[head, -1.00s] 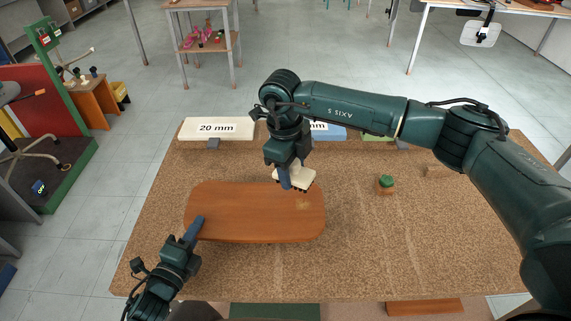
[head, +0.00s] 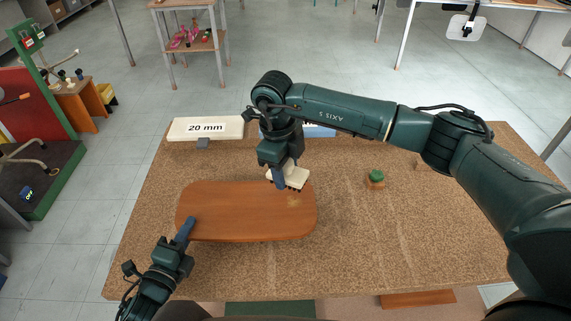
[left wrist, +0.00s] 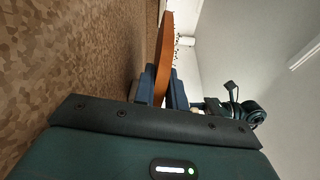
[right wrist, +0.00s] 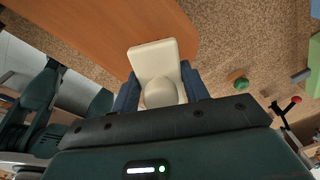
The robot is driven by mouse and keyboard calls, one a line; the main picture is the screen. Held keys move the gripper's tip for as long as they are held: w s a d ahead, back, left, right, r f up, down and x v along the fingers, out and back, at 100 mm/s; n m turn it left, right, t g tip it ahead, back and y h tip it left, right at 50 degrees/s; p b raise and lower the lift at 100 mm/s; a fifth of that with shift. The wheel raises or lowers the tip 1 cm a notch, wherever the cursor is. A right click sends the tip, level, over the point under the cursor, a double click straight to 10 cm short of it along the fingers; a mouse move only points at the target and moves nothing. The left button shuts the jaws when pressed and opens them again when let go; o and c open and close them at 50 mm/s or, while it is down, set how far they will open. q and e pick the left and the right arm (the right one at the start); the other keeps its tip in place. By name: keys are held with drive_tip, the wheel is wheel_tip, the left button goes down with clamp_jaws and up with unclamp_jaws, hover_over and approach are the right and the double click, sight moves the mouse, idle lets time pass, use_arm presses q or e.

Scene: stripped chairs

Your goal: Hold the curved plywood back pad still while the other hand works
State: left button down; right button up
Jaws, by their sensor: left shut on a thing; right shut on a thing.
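The curved plywood back pad (head: 235,212) lies on the brown speckled worktop, a reddish-brown board with rounded corners. My left gripper (head: 187,228) is shut on its left edge; in the left wrist view the pad (left wrist: 165,60) stands edge-on between the fingers. My right gripper (head: 281,176) is shut on a cream block (head: 294,178) at the pad's far right part. The block has small dark bits along its underside. In the right wrist view the cream block (right wrist: 153,60) has a rounded knob between the fingers. I cannot tell whether it touches the pad.
A green-topped small block (head: 376,178) stands there. A white box marked 20 mm (head: 205,128) and a blue one (head: 320,131) stand along the far edge. My right arm crosses above the table's right side.

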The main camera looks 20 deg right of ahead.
sight(285, 198)
use_arm(q)
drive_tip(key=shift+f, duration=0.1)
use_arm(e)
drive_tip(key=shift+f, duration=2)
wheel_tip(285, 198, down, 2)
drive_tip(key=shift+f, duration=0.15)
drive_tip(key=shift+s+d, duration=0.25)
drive_tip(key=shift+d, duration=0.65)
drive_tip(key=shift+s+d, duration=0.2)
drive_tip(key=shift+d, duration=0.35)
drive_tip(key=shift+s+d, duration=0.15)
drive_tip(key=shift+d, duration=0.4)
drive_tip(key=shift+w+a, duration=0.25)
drive_tip(key=shift+a, duration=0.7)
drive_tip(key=shift+w+a, duration=0.25)
drive_tip(key=shift+a, duration=0.65)
drive_tip(key=shift+w+a, duration=0.1)
drive_tip(key=shift+a, duration=0.1)
drive_tip(key=shift+r, duration=4.25)
